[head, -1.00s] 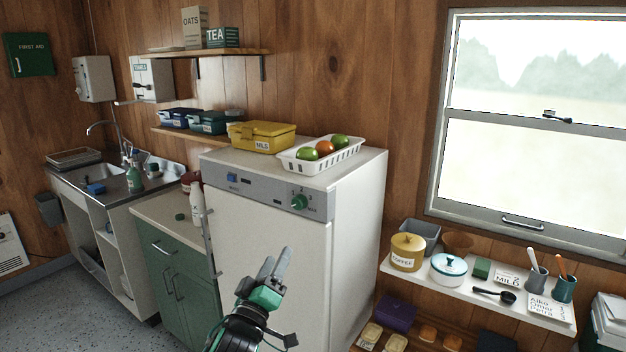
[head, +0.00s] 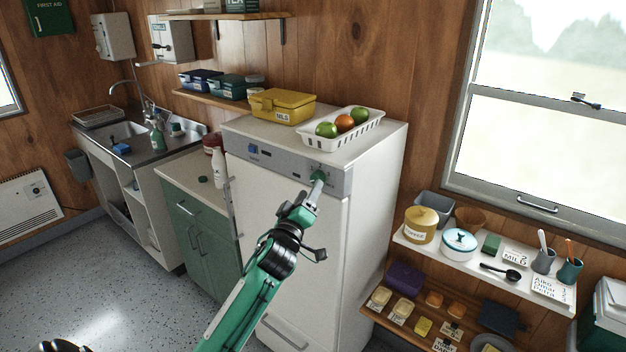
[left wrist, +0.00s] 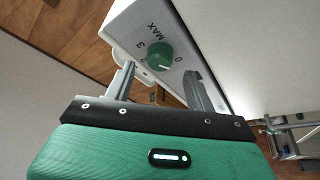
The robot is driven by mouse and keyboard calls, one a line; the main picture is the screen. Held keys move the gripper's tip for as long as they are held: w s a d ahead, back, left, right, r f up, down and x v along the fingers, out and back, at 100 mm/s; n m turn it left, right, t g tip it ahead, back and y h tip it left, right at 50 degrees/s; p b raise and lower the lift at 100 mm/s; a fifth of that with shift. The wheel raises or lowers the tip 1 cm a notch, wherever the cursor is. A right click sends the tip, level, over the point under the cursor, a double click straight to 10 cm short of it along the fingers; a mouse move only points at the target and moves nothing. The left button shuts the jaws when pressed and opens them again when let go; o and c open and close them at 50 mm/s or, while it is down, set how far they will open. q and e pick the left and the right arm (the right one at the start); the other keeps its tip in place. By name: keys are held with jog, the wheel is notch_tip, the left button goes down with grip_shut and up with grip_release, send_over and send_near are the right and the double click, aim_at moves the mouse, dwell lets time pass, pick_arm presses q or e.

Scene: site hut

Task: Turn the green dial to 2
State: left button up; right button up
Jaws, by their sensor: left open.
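The green dial (head: 318,174) is on the grey control strip (head: 283,166) of the white fridge. In the left wrist view the dial (left wrist: 160,55) has a white mark on its lower right part, and "MAX", "3" and "0" are printed around it.
On the fridge top stand a yellow box (head: 281,107) and a white basket (head: 366,128) of fruit. A blue switch (head: 252,149) is farther left on the strip. A shelf (head: 450,259) with canisters and cups is to the right. The floor at left is clear.

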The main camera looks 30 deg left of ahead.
pick_arm(q)
jog(key=x, duration=0.3)
jog(key=shift+w+p, duration=0.2)
jog(key=shift+p, duration=0.15)
jog(key=c, duration=1)
jog(key=shift+o, duration=0.2)
